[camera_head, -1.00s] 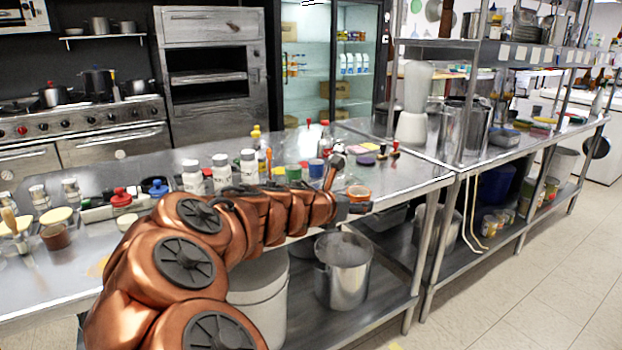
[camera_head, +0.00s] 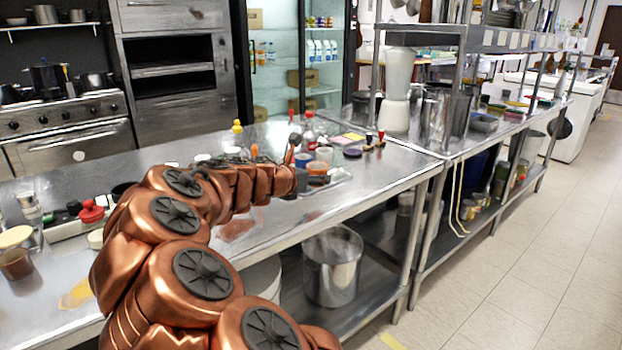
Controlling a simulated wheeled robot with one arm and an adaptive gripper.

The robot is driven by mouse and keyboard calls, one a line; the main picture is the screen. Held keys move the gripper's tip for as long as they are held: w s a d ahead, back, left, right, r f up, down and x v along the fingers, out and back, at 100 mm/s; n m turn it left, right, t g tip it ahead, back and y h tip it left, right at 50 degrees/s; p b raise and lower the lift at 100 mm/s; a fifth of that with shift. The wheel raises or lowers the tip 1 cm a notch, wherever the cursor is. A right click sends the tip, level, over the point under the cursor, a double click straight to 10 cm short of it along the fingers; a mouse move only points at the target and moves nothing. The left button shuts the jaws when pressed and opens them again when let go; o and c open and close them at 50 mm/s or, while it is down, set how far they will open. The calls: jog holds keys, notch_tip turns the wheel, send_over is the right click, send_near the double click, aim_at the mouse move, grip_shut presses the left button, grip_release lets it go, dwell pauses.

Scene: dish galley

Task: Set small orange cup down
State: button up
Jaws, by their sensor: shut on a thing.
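My gripper (camera_head: 303,181) is at the end of my copper-coloured arm, over the near part of the steel counter (camera_head: 375,185). It is small and mostly hidden by my wrist. It is shut on the small orange cup (camera_head: 318,168), which shows just beyond the wrist. Whether the cup's base touches anything below is hidden.
Close behind are a blue cup (camera_head: 303,159), a pale cup (camera_head: 324,155), a purple disc (camera_head: 352,153) and red-topped stamps (camera_head: 375,140). A red-capped bottle (camera_head: 309,132) stands farther back. The counter's front right is bare. A steel pot (camera_head: 332,268) sits on the shelf below.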

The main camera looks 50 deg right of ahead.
aim_at(311, 166)
jog(key=w+d, duration=0.3)
jog(key=d, duration=0.1)
jog(key=w+d+f, duration=0.1)
jog(key=w+d, duration=0.1)
jog(key=shift+w+d, duration=0.35)
jog(key=shift+d, duration=0.05)
jog(key=shift+f+b, duration=0.7)
jog(key=shift+f, duration=1)
jog(key=shift+f, duration=0.1)
jog(key=o, duration=1.3)
